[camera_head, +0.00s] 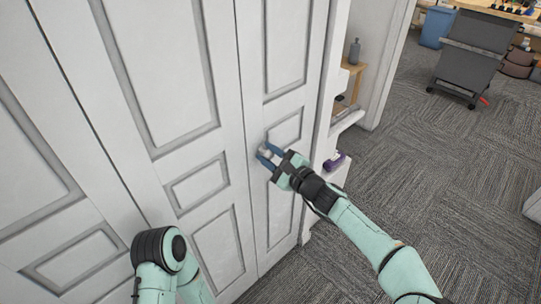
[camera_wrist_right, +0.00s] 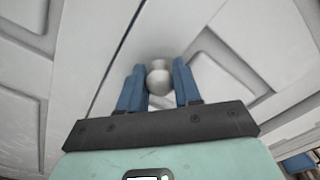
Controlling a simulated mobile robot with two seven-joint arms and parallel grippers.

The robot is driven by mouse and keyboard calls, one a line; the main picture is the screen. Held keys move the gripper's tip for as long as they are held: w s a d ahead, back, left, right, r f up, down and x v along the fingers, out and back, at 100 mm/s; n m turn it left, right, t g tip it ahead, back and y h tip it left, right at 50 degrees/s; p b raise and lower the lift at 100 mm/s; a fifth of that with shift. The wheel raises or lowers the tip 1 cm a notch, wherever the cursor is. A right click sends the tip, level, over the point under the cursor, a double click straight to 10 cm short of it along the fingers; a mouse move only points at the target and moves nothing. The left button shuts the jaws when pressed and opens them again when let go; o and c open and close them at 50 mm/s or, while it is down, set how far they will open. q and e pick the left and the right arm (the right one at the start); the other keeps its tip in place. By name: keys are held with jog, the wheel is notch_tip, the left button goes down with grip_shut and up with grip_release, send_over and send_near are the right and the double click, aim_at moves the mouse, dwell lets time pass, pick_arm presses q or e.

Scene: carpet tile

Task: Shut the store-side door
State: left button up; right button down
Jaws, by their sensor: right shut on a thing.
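The white panelled door (camera_head: 268,62) stands at the middle of the head view, with grey grooves around its panels. A round pale knob (camera_wrist_right: 158,78) on the door sits between the blue fingers of my right gripper (camera_head: 268,155). In the right wrist view my right gripper (camera_wrist_right: 159,90) has a finger on each side of the knob, shut on it. My left arm shows at the bottom of the head view, but its gripper is not visible.
More white door panels (camera_head: 150,60) fill the left. Right of the door are open shelves with a purple item (camera_head: 335,161) and a grey bottle (camera_head: 354,50). Carpet (camera_head: 440,170) is clear at the right; a dark wheeled cart (camera_head: 472,55) and blue bin (camera_head: 437,27) stand far back.

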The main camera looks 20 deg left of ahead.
jog(key=shift+s+a+r, duration=0.2)
jog(key=shift+a+r, duration=0.05)
jog(key=shift+r, duration=0.15)
jog(key=c, duration=1)
grip_release()
jog(key=shift+o, duration=1.1)
jog(key=shift+a+f, duration=0.1)
pick_arm(q)
jog(key=shift+a, duration=0.1)
pick_arm(e)
jog(key=shift+f, duration=0.15)
jog(key=shift+w+f, duration=0.15)
jog(key=shift+d, duration=0.2)
jog(key=shift+d, duration=0.3)
pick_arm(q)
jog(key=shift+w+a+f+b, duration=0.2)
jog(key=shift+w+f+b, duration=0.1)
jog(key=shift+w, duration=0.15)
pick_arm(e)
jog(key=v, duration=1.2)
jog(key=shift+s+d, duration=0.25)
jog(key=shift+s, duration=0.05)
